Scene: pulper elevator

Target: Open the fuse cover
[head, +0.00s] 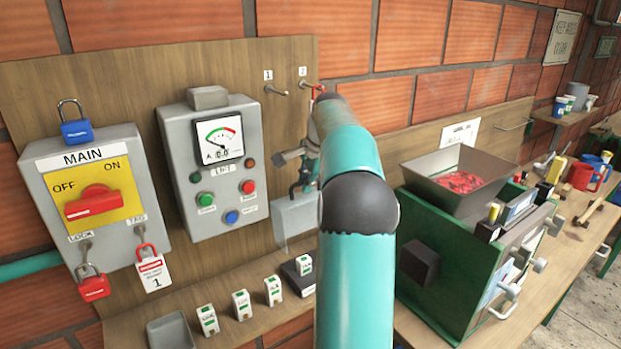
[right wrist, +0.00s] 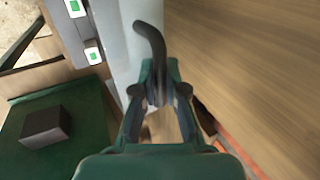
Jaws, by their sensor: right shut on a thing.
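The grey fuse cover (head: 294,219) is on the wooden board, right of the meter box, partly hidden behind my right arm. In the right wrist view it seems to be the pale grey surface (right wrist: 118,30). A dark curved handle (right wrist: 150,40) stands out in front of this surface. My right gripper (right wrist: 158,92) is shut on the handle, with a finger at each side of it. In the head view the right gripper (head: 306,178) is small and mostly hidden by my arm. How far the cover stands open cannot be told. My left gripper is not in view.
The meter box (head: 213,165) and the MAIN switch box (head: 92,195) are at left. Several white-green fuses (head: 241,304) stand on a ledge below. A green machine (head: 450,265) with a grey hopper (head: 458,165) stands close at right on the bench. Two hooks (head: 276,90) are above.

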